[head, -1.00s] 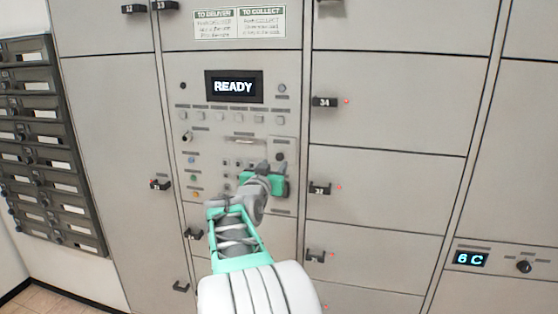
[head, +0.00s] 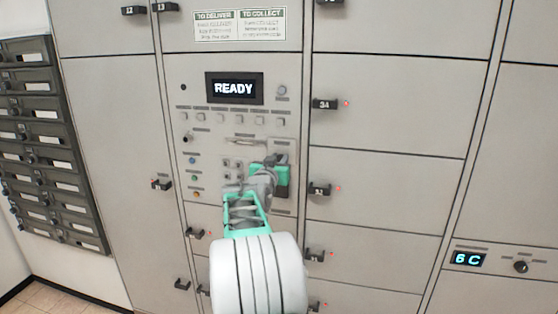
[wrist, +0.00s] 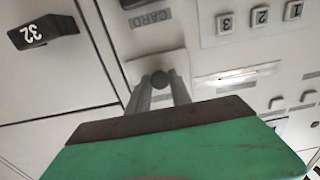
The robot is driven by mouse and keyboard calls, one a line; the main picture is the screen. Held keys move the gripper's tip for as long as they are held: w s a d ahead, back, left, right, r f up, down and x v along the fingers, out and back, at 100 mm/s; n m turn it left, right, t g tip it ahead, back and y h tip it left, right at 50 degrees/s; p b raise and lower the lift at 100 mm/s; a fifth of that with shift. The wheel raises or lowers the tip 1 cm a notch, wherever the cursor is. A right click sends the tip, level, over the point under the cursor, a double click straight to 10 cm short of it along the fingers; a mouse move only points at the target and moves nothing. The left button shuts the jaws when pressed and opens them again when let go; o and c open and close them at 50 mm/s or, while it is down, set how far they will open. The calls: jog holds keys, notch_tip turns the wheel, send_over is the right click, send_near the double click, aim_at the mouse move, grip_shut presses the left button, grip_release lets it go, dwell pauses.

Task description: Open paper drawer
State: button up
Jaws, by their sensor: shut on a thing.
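A control panel (head: 225,140) with a READY screen (head: 233,87) is set in the locker wall. On it, a small dark round knob (wrist: 161,78) sits on a pale square plate (wrist: 178,62) in the wrist view. My gripper (head: 277,159) reaches to the right side of the panel. In the wrist view the two grey fingers of my gripper (wrist: 158,88) are closed around the knob. The green palm hides what lies below. The plate looks flush with the panel, and I see no open drawer. In the head view my gripper covers the knob.
Locker doors with black handles flank the panel, such as handle 34 (head: 324,104) and handle 32 (head: 319,188), also in the wrist view (wrist: 42,32). Numbered buttons (wrist: 261,17) and a slot (wrist: 238,75) are beside the knob. Dark mailboxes (head: 50,150) hang at far left.

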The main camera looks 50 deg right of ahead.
grip_shut()
dwell(0.9)
